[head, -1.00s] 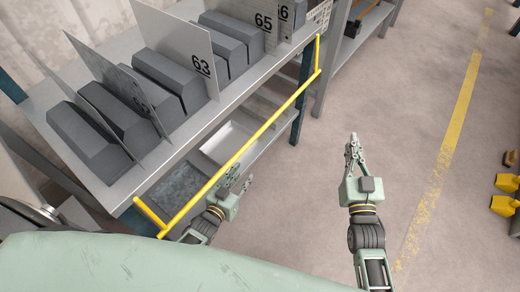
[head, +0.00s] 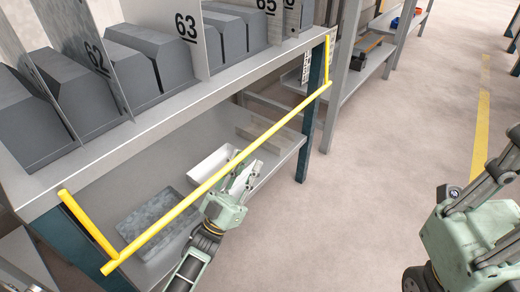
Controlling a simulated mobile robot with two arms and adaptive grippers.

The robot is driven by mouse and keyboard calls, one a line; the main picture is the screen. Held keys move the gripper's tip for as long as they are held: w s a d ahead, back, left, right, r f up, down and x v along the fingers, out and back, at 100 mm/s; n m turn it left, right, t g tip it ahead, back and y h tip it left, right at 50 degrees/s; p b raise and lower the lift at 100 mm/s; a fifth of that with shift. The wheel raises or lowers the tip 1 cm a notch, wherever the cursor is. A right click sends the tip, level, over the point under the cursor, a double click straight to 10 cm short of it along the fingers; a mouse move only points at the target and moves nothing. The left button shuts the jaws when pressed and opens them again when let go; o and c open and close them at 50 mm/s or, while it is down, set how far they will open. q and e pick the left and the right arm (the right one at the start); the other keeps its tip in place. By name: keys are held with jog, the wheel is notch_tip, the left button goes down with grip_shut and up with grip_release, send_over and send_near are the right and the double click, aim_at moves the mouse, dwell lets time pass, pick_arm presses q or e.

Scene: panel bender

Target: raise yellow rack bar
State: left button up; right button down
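The yellow rack bar (head: 170,220) runs slantwise along the front of the grey rack, below its upper shelf. Its short end arms rise at the near left and the far right. My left gripper (head: 242,172) is at the middle of the bar, with its fingers apart and pointing up and away. One fingertip overlaps the bar in the picture; I cannot tell whether it touches. My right gripper (head: 492,188) is at the right edge, well clear of the bar, with its fingertips cut off by the frame.
The upper shelf (head: 150,135) holds several grey blocks between numbered dividers. A white tray (head: 212,165) and a grey metal plate (head: 158,222) lie on the lower shelf. A blue post (head: 312,130) stands at the far end. The floor (head: 370,190) to the right is clear.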

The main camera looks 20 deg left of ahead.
aim_at(260, 138)
pick_arm(q)
jog(key=b+x, duration=0.1)
jog(key=x, duration=0.6)
jog(key=shift+w+r, duration=0.1)
jog(key=shift+r, duration=0.05)
jog(key=shift+c, duration=0.2)
grip_shut()
